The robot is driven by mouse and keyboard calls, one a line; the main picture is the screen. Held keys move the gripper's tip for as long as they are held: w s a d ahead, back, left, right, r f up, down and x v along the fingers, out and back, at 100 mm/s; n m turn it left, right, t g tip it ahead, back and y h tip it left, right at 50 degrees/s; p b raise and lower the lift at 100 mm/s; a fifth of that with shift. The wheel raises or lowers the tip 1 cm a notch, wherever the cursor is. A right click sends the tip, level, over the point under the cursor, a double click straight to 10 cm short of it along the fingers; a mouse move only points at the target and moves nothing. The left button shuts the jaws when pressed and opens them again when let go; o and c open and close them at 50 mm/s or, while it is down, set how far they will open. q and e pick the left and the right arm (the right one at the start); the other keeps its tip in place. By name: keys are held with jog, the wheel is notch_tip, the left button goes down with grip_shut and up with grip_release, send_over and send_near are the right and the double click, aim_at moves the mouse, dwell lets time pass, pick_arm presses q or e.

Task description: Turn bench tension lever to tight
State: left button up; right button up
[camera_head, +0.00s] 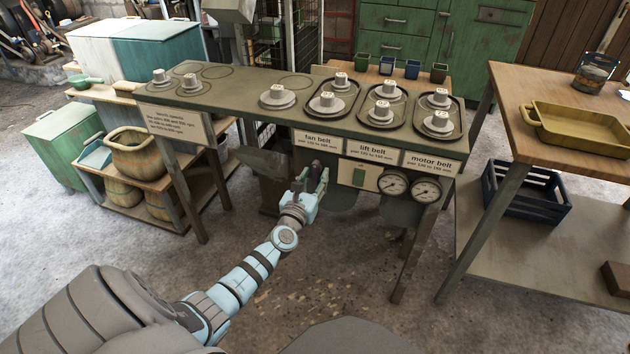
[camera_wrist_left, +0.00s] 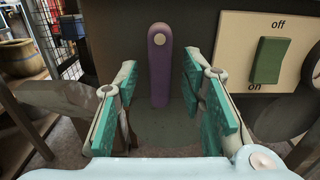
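The tension lever is a purple upright bar (camera_wrist_left: 160,75) with a round pale disc near its top, in the middle of the left wrist view. It stands against the dark front of the bench (camera_head: 235,97). No loose or tight marking is legible. My left gripper (camera_head: 310,180) is at the bench front, below the fan belt label. Its green-padded fingers are open, one on each side of the lever, with visible gaps on both sides. In the head view the gripper largely hides the lever. My right gripper is not in view.
A cream plate with a green off/on switch (camera_wrist_left: 268,60) is close to the right of the fingers. Two round gauges (camera_head: 393,183) sit further right. Pulleys on trays (camera_head: 333,103) stand on the bench top. A side table (camera_head: 555,140) is at right; the floor in front is clear.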

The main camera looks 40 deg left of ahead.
pick_arm(q)
jog(key=shift+w+a, duration=0.15)
jog(key=shift+w, duration=0.3)
grip_shut()
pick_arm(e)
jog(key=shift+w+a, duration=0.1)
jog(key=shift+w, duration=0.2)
